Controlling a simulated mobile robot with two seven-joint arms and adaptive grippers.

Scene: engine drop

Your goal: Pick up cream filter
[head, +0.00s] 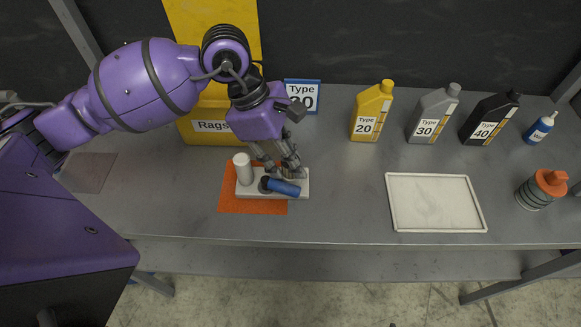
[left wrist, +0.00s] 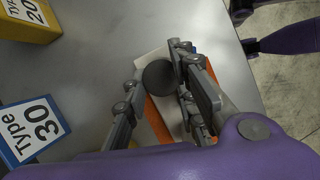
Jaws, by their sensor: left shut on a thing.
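The cream filter (head: 243,168) stands upright on the left part of a pale tray (head: 250,192). My left gripper (head: 288,168) is over the right part of the tray, to the right of the cream filter and apart from it. In the left wrist view its fingers (left wrist: 160,75) are shut on a dark round thing (left wrist: 159,78), near the tray's end. In the head view the fingers largely hide that thing. A blue filter (head: 284,188) with a dark end lies tilted on the tray, just in front of the fingers. My right gripper is not in view.
The tray sits on an orange mat (head: 228,200). A yellow rags box (head: 200,128) and a sign (head: 302,97) stand behind. Several bottles, including a yellow one (head: 371,112), stand at the back right. An empty white tray (head: 477,216) lies at right.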

